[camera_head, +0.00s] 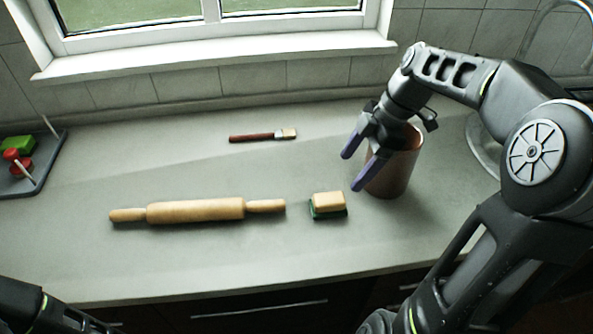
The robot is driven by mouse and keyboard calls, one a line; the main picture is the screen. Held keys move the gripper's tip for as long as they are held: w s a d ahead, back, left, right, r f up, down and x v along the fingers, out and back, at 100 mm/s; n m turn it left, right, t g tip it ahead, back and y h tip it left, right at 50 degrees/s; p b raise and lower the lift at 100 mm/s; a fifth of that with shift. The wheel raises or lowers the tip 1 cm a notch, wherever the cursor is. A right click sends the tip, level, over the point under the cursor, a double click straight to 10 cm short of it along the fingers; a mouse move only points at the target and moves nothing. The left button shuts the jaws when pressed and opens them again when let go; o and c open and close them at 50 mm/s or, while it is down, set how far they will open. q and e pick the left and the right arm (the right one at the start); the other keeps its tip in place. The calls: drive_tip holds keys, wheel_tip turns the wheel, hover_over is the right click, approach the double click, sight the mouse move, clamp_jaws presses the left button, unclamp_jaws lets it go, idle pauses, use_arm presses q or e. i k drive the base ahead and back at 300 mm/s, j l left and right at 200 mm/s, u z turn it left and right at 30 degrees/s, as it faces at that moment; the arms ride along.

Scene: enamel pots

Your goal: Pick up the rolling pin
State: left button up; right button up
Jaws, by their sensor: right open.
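The rolling pin (196,211) is pale wood with a handle at each end. It lies crosswise on the grey counter, left of the middle of the view. My right gripper (355,170) is open and empty, its two purple-tipped fingers pointing down and to the left. It is to the right of the rolling pin, apart from it, in front of a copper-coloured pot. Only part of my left arm shows at the bottom left corner; its gripper is out of the picture.
A green and tan sponge (327,205) lies right of the pin. A brush (263,136) lies behind it. The copper-coloured pot (397,172) stands beside my right gripper. A dark tray (45,168) with green and red items is at far left. The counter (180,262) is clear in front.

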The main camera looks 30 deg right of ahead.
sight(232, 209)
drive_tip(key=i+j, duration=0.1)
drive_tip(key=j, duration=0.25)
drive_tip(key=i+j, duration=0.1)
drive_tip(key=j, duration=0.25)
drive_tip(key=i+j, duration=0.1)
drive_tip(key=j, duration=0.3)
drive_tip(key=i+j, duration=0.1)
drive_tip(key=j, duration=0.25)
